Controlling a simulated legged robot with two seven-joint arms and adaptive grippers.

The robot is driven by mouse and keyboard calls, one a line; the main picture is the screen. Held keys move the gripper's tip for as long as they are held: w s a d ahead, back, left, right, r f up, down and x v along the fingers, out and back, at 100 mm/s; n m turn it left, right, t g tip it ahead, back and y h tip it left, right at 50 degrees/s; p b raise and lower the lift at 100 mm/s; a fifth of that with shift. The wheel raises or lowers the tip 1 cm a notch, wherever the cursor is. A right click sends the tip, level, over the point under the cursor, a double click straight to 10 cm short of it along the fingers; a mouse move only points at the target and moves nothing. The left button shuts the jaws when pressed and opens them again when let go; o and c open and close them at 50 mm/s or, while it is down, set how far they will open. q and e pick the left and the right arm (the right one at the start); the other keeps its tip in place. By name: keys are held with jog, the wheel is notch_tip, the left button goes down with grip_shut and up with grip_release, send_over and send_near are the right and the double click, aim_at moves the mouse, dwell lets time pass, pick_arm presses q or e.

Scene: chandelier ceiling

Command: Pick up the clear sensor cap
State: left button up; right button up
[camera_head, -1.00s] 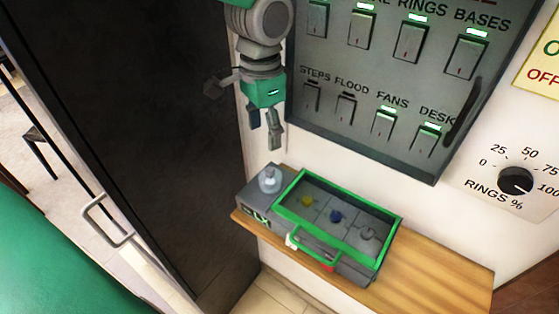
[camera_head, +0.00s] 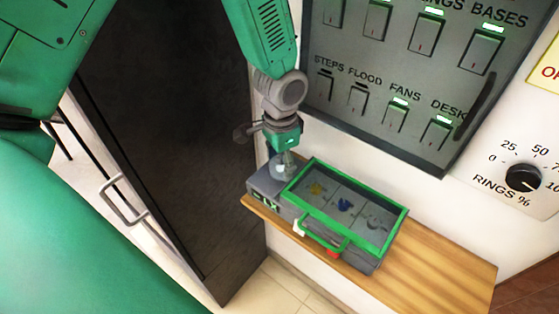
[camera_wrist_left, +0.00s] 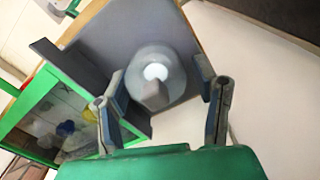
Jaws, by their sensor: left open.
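The clear sensor cap (camera_head: 279,170) is a see-through dome on the left end of the grey case on the wooden shelf. In the left wrist view the cap (camera_wrist_left: 170,62) is round with a bright white centre, and a grey knob-like part rises toward the camera. My left gripper (camera_head: 284,158) is right above the cap, pointing down, and partly covers it. In the left wrist view my left gripper (camera_wrist_left: 165,100) is open, with one finger on each side of the cap. I cannot tell whether the fingers touch it. My right gripper is not in view.
The case has a green-framed tray (camera_head: 402,222) with small yellow, blue and grey items inside. A switch panel (camera_head: 385,135) and a RINGS dial (camera_head: 523,178) are on the wall behind. A dark door with a handle (camera_head: 125,205) stands left. The wooden shelf (camera_head: 440,265) is bare at right.

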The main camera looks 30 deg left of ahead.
pick_arm(q)
jog(key=shift+d+f, duration=0.15)
jog(key=shift+f, duration=0.1)
jog(key=shift+d, duration=0.2)
jog(key=shift+r, duration=0.15)
jog(key=c, duration=0.7)
jog(key=shift+a, duration=0.15)
